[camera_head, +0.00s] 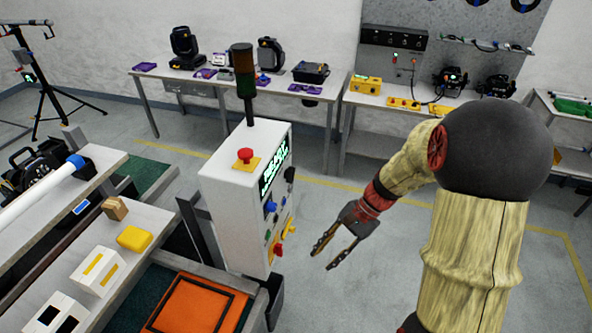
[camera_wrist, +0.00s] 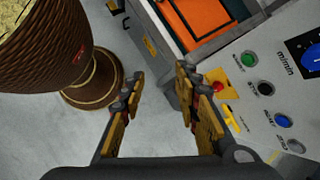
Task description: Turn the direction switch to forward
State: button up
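The white control box (camera_head: 236,190) stands left of my gripper (camera_head: 324,258), with its control face turned toward it. Low on that face are a yellow handle (camera_head: 290,225) and a red handle (camera_head: 278,248). In the wrist view the yellow handle (camera_wrist: 232,119) and the red handle on a yellow plate (camera_wrist: 219,87) lie just right of my gripper (camera_wrist: 160,74). I cannot read which one is the direction switch or its position. My gripper is open and empty, pointing down beside the box, apart from both handles. Its right finger partly covers the plate in the wrist view.
The face also carries a green button (camera_wrist: 248,60), a black button (camera_wrist: 265,88), a blue button (camera_wrist: 283,120) and a blue dial (camera_wrist: 314,60). A red mushroom button (camera_head: 245,155) and a signal tower (camera_head: 243,72) top the box.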

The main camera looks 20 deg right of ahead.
jog(key=w+f+m+t+y+p, duration=0.2)
jog(key=w+f+m+y, duration=0.15)
jog(key=w+m, duration=0.35)
jog(key=m+t+y, duration=0.4)
jog(key=m+t, duration=0.5)
jog(key=m, duration=0.5)
send_near(291, 175)
jog(key=w, duration=0.2)
jog(key=x, duration=0.7)
jog(key=shift+a+f+p, duration=0.2)
jog(key=shift+a+p, duration=0.15)
jog(key=shift+a, duration=0.05)
jog(key=shift+s, duration=0.2)
jog(key=c, duration=0.3)
grip_shut()
